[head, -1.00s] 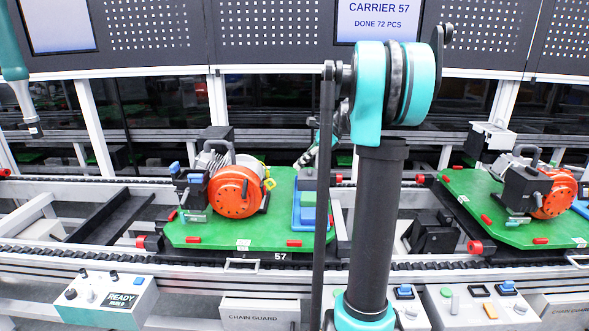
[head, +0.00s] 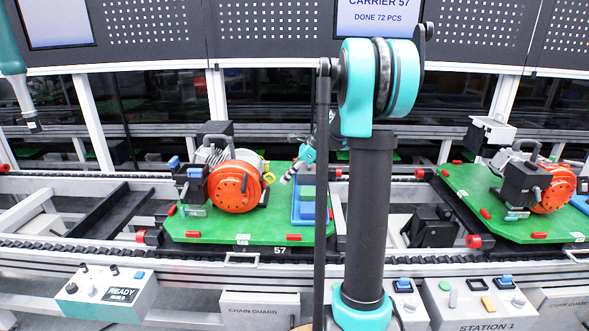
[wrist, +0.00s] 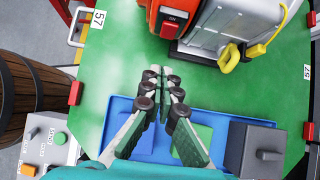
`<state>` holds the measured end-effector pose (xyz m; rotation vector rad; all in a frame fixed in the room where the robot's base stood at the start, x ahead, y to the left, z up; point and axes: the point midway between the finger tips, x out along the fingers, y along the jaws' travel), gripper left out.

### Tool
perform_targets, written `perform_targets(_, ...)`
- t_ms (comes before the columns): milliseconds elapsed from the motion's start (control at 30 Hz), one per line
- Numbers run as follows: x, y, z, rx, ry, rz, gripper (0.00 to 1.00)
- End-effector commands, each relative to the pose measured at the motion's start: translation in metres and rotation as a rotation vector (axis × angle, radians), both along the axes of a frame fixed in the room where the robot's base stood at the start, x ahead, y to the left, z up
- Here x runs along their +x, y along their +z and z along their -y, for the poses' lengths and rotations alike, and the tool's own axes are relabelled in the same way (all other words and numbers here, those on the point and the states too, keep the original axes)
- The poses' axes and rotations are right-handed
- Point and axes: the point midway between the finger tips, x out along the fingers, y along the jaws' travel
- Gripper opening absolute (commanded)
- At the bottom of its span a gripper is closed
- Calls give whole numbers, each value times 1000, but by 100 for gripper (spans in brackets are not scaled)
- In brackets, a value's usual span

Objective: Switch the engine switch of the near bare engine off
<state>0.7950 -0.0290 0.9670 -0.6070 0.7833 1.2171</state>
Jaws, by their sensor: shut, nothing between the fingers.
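The near engine (head: 236,188) has an orange round housing and sits on the green carrier plate (head: 235,230) marked 57. In the wrist view the engine's orange side (wrist: 157,15) is at the top. A red engine switch (wrist: 171,28) on a black plate there shows the word ON. My gripper (wrist: 164,76) is shut and empty, its fingertips below and apart from the switch in the picture. In the head view my gripper (head: 289,177) is just right of the engine, partly hidden by my arm.
A blue tray (wrist: 152,147) with a green block lies under my gripper on the plate. A yellow handle (wrist: 228,58) sticks out of the engine. A second engine (head: 548,190) stands on another green plate at right. A wooden barrel (wrist: 30,100) is at the left in the wrist view.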

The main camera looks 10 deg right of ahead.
Motion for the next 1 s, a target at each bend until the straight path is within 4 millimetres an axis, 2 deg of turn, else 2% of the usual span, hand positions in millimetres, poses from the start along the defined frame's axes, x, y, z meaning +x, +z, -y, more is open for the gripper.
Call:
perform_targets(100,3,-16,-15,0,4,0,0)
perform_targets(233,8,-17,-33,0,4,0,0)
perform_targets(400,12,-19,-45,0,1,0,0)
perform_targets(833,12,-19,-48,4,0,1,0)
perform_targets(1000,14,-23,-51,87,-2,21,0)
